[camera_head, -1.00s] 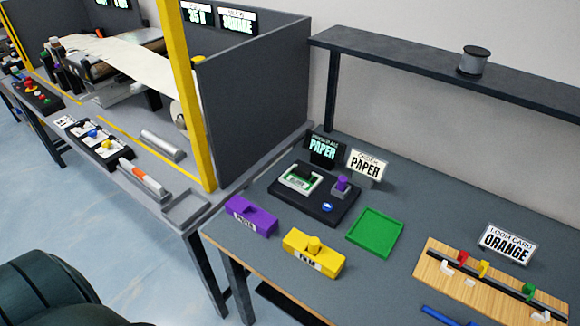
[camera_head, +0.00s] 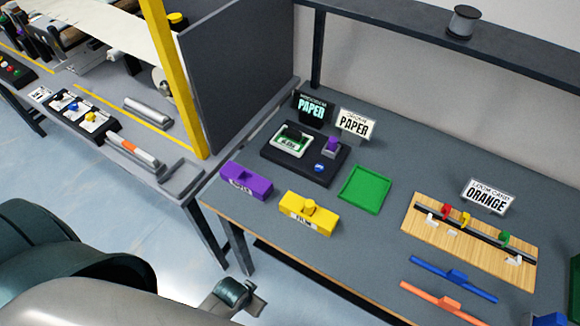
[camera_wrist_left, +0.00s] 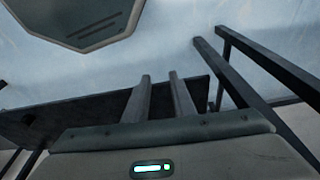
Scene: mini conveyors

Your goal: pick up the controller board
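The controller board appears to be the small green-and-white board (camera_head: 291,142) in the head view. In the head view my left arm is at the lower left, below the table edge. My right gripper is not in view.
A purple block (camera_head: 246,181), a yellow block (camera_head: 309,213) and a green tray (camera_head: 364,190) lie in front of the base. PAPER signs (camera_head: 355,124) stand behind it. A dark partition (camera_head: 240,75) rises at left, and a shelf (camera_head: 400,18) runs above the back.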

